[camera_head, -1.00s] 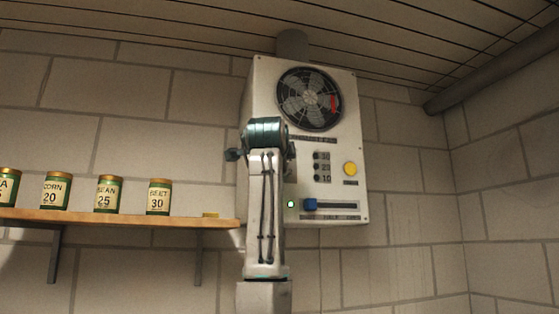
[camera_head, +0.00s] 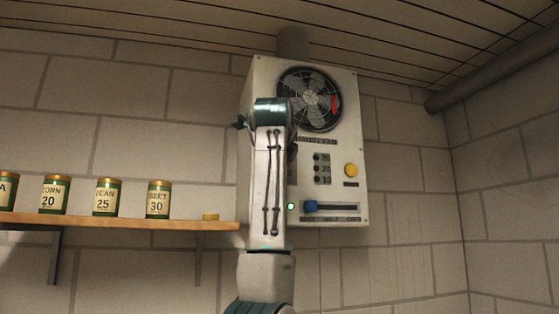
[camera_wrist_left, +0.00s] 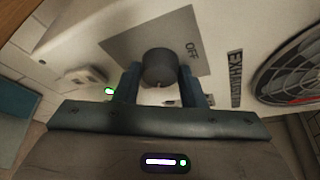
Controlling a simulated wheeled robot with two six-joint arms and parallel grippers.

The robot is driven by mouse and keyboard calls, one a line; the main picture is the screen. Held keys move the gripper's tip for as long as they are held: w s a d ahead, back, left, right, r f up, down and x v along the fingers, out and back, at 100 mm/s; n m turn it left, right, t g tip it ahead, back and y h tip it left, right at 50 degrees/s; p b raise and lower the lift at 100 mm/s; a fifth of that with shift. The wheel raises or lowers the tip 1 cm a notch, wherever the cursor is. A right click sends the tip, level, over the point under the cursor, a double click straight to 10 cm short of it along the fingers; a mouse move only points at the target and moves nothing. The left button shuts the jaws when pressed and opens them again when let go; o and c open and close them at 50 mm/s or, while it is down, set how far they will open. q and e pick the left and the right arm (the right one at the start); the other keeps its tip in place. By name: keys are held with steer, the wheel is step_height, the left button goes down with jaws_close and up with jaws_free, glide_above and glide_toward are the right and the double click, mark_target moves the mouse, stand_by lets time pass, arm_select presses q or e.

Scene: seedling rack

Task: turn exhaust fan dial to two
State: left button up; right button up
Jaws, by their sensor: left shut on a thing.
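The exhaust fan box (camera_head: 345,130) is a pale panel on the wall with a round fan (camera_head: 310,98) at its top. The dial (camera_wrist_left: 160,67) is a dark round knob on a grey plate in the left wrist view. The word OFF shows beside it; I see no other dial mark and cannot tell its setting. My left gripper (camera_wrist_left: 163,78) is shut on the dial, with one finger on each side. In the head view my left arm hides the dial and the gripper's fingers. My right gripper is not in view.
The panel also has a blue slider (camera_head: 311,207), a yellow button (camera_head: 351,170) and a lit green lamp (camera_head: 291,206). Left of it, a wooden shelf (camera_head: 120,221) holds several labelled jars, one marked BEET (camera_head: 158,199). A pipe (camera_head: 490,75) runs along the right ceiling edge.

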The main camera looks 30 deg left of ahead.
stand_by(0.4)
arm_select(q)
steer(key=o, duration=1)
steer(key=b+v, duration=0.4)
steer(key=v, duration=0.6)
steer(key=shift+s+d+b, duration=0.15)
steer(key=shift+s+b, duration=0.15)
steer(key=shift+b, duration=0.1)
